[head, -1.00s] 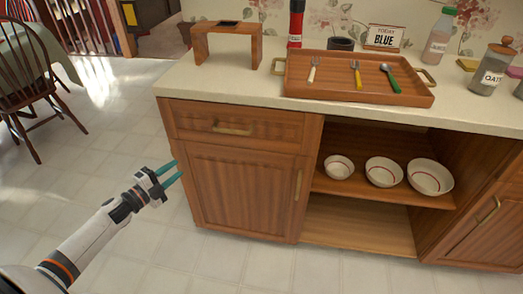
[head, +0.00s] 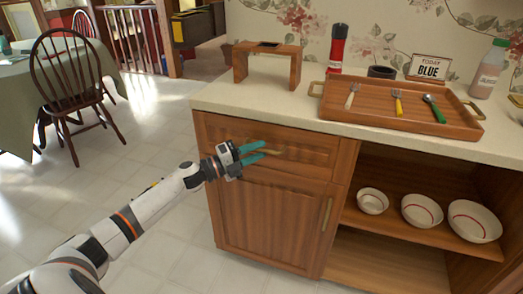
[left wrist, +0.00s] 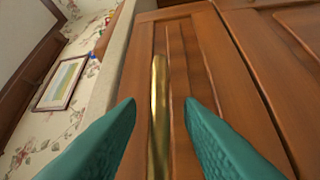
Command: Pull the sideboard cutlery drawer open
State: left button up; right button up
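The cutlery drawer (head: 308,148) is the top left drawer of the wooden sideboard, and its front sits flush and closed. Its brass bar handle (head: 272,152) is partly hidden by my gripper in the head view. My left gripper (head: 262,150) is open at the drawer front, with its teal fingers on either side of the handle. In the left wrist view, the brass handle (left wrist: 159,110) runs lengthwise between the two parted fingers (left wrist: 160,105), with a gap on each side. My right gripper is not in view.
A wooden tray (head: 455,127) with a fork, another fork and a spoon lies on the countertop. Several items stand behind it. Below the drawer is a cupboard door (head: 265,225); bowls (head: 420,210) sit on the open shelf at right. A chair (head: 70,85) stands at left.

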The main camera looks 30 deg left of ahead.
pick_arm(q)
jog(key=shift+x, duration=0.9)
grip_shut()
jog(key=shift+s, duration=0.1)
